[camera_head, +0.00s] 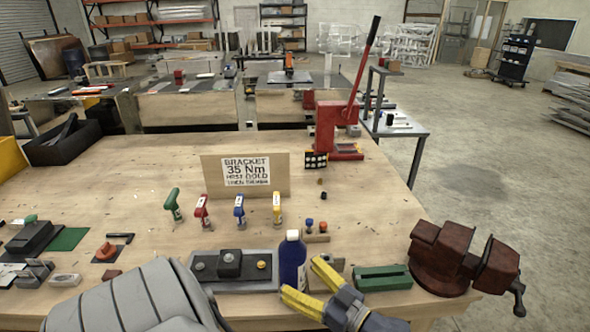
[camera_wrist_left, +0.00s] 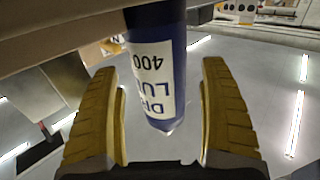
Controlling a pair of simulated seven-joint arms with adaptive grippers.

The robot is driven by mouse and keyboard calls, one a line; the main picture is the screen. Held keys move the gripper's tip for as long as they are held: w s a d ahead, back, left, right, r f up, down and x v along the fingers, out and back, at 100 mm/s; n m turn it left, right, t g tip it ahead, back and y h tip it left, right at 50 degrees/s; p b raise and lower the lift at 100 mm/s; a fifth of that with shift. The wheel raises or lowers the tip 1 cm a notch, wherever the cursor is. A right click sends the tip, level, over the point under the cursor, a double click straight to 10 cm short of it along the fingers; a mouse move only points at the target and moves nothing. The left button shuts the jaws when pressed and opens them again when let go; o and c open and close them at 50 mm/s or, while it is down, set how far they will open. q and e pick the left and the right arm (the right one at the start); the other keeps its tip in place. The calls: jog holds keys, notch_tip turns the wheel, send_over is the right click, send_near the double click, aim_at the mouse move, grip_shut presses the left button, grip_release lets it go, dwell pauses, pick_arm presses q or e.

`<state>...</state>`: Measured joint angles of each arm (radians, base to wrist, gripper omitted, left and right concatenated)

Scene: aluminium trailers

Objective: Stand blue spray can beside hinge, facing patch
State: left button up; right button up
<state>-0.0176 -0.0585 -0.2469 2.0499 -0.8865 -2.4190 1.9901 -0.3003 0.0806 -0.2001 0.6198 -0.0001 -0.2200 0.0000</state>
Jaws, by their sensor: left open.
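The blue spray can (camera_head: 291,264) stands upright near the front edge of the table, with a dark blue body and white label. In the left wrist view the can (camera_wrist_left: 155,70) appears upside down between the yellow fingers, with gaps on both sides. My left gripper (camera_head: 300,279) is open at the can's right side. A flat green patch (camera_head: 68,239) lies at the left of the table. A grey metal piece (camera_head: 35,272) near it may be the hinge; I cannot be sure. My right gripper is not in view.
A grey tray with a black block (camera_head: 230,264) lies just left of the can. A green block (camera_head: 383,278) and a dark red vise (camera_head: 462,258) are to the right. Several coloured-handled tools (camera_head: 239,210) stand behind, before a bracket sign (camera_head: 246,173). The table's middle left is mostly clear.

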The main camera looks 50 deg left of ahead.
pick_arm(q)
jog(key=shift+w+d, duration=0.2)
jog(key=shift+d, duration=1.1)
